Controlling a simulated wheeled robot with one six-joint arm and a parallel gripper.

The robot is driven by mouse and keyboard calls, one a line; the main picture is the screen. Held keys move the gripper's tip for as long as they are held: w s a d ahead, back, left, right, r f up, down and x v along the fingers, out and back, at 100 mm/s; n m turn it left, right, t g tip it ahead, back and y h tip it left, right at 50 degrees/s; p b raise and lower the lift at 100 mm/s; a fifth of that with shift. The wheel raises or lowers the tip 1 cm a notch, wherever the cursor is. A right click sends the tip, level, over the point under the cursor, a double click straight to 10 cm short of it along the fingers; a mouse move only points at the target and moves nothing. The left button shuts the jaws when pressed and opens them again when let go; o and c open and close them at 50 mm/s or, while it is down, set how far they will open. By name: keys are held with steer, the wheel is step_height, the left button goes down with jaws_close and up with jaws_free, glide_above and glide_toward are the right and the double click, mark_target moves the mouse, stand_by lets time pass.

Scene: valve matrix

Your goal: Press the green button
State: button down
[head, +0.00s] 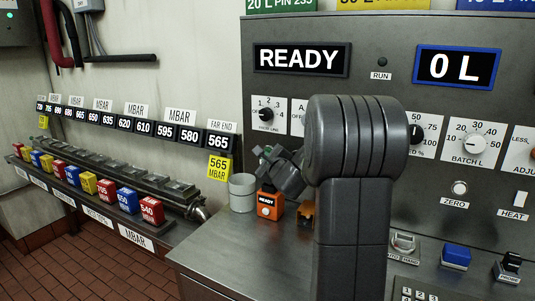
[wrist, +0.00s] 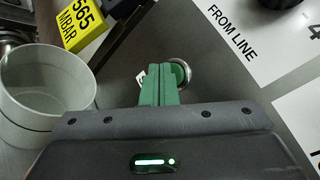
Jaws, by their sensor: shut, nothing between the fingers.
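The green button (wrist: 181,72) shows in the wrist view as a green disc in a silver ring on the grey panel, partly covered by my fingers. A small white label beside it is mostly hidden too. My gripper (wrist: 158,88) has green fingers that are shut together, with nothing between them. Their tips lie over the left part of the button in the picture; I cannot tell whether they touch it. In the head view my gripper (head: 266,152) is at the lower left of the panel, left of my large arm link, and the button cannot be made out there.
A grey cup (head: 242,193) and an orange READY block (head: 269,206) stand on the metal counter below my gripper. The FROM LINE dial (head: 266,115) is above it. A yellow 565 MBAR tag (head: 218,168) hangs at the left. A row of coloured blocks (head: 105,190) lies farther left.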

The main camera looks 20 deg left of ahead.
steer(key=shift+w, duration=0.4)
stand_by(0.7)
stand_by(0.3)
steer(key=shift+s+b, duration=0.7)
steer(key=shift+s, duration=0.15)
steer(key=s+b, duration=0.3)
steer(key=s, duration=0.2)
steer(key=shift+a, duration=0.2)
steer(key=shift+w, duration=0.1)
stand_by(0.9)
